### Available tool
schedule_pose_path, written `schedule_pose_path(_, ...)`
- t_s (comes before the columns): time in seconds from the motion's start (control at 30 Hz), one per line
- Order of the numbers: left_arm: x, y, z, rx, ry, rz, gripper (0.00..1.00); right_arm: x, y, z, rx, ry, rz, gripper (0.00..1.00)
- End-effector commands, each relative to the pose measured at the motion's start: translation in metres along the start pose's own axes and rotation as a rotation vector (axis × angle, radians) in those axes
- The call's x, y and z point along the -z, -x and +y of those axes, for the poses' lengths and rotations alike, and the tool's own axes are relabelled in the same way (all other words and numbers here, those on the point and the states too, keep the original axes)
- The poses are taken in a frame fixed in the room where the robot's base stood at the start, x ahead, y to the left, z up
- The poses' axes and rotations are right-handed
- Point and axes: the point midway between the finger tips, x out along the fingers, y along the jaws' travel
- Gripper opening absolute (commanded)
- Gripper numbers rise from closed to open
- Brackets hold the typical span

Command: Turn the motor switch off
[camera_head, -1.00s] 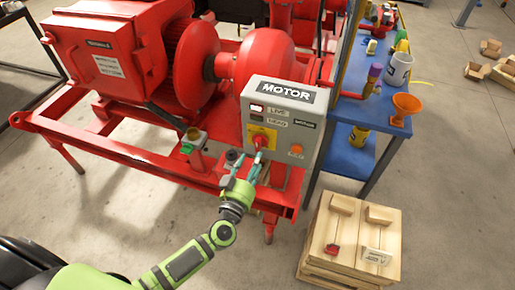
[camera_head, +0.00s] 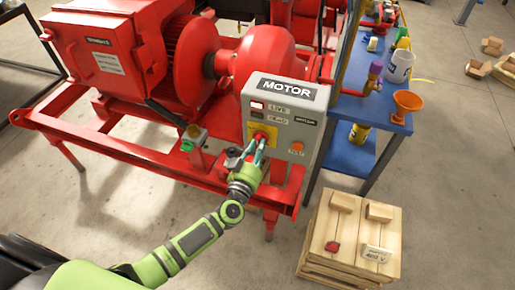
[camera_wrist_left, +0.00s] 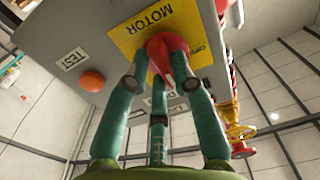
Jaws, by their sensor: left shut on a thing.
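The grey motor control box (camera_head: 283,95) stands on the red skid and carries a "MOTOR" label. On its front is a red rotary switch (camera_head: 260,137) on a yellow plate. My left gripper (camera_head: 258,148) is at the switch with its fingers around the red handle. The left wrist view shows the red handle (camera_wrist_left: 168,48) between the fingers (camera_wrist_left: 160,85), with the yellow plate (camera_wrist_left: 150,25) behind it. A lamp (camera_head: 257,106) beside the "LIVE" label is lit red. The fingers partly hide the switch. My right gripper is not in view.
An orange test button (camera_head: 296,147) sits right of the switch. A green button station (camera_head: 194,138) stands to the left on the skid frame. A blue bench (camera_head: 362,107) and a wooden crate (camera_head: 318,262) are at the right. Open floor lies in front.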

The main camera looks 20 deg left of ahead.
Motion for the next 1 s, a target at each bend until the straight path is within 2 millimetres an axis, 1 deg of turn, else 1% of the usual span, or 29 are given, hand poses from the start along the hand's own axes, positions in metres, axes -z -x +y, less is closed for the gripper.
schedule_pose_path(0.17, 0.0005, 0.0000, 0.0001, 0.000, 0.027, 0.000, 0.00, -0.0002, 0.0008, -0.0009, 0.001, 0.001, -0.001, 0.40)
schedule_pose_path(0.37, 0.0010, 0.0004, 0.0004, 0.001, 0.120, -0.001, 0.00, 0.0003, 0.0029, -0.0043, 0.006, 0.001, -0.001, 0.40)
schedule_pose_path(0.6, 0.0022, 0.0001, 0.0008, 0.001, 0.318, -0.001, 0.00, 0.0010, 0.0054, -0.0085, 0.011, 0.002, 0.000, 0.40)
schedule_pose_path(1.0, 0.0034, 0.0001, 0.0006, 0.001, 0.697, 0.000, 0.00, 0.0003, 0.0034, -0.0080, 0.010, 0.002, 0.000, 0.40)
